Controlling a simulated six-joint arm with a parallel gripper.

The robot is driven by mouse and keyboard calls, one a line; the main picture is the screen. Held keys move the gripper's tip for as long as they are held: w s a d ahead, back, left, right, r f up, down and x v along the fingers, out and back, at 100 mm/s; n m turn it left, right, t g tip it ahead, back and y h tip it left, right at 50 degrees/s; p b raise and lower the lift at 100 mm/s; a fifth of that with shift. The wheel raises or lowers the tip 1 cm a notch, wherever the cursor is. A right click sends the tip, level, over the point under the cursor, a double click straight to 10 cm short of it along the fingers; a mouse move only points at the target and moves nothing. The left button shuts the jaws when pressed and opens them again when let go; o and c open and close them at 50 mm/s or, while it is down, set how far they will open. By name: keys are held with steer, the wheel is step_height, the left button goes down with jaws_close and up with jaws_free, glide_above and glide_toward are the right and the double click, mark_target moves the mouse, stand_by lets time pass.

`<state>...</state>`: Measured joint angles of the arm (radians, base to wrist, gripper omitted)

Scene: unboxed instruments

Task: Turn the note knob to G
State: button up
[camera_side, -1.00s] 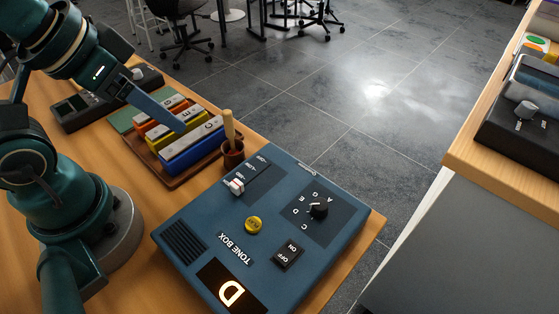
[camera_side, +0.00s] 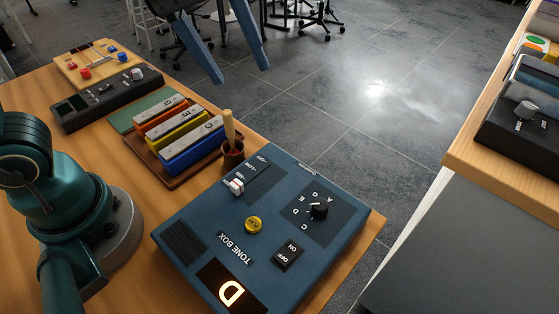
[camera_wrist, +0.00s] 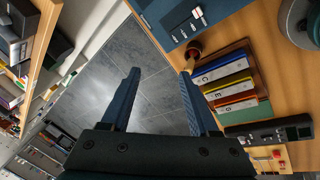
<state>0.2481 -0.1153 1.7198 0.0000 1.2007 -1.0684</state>
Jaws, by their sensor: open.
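The blue tone box (camera_side: 205,215) lies on the wooden table in the side view. Its black note knob (camera_side: 319,209) sits on a dark panel lettered C, D, E, G and A. The knob's white mark points left, toward the D side, and the lit display (camera_side: 231,293) reads D. My gripper (camera_side: 241,74) is open and empty, raised high at the top of the side view, well apart from the knob. In the wrist view my gripper (camera_wrist: 159,73) has both fingers spread over the floor. There the tone box (camera_wrist: 160,18) shows only partly, and I cannot see the knob.
A tray with blue (camera_side: 192,147), yellow and orange lettered bars stands behind the box, beside a brown cup (camera_side: 232,155) holding a wooden stick. A dark device (camera_side: 105,100) and a wooden board (camera_side: 97,64) lie farther back. Another table (camera_side: 505,150) is at right.

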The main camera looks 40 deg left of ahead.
steer(key=w+d+f+n+g, duration=0.1)
steer(key=w+d+f+g, duration=0.15)
steer(key=d+f, duration=0.45)
steer(key=m+g+y, duration=0.1)
glide_above(321, 204)
step_height(321, 204, down, 5)
steer(key=shift+f, duration=2.45)
jaws_close()
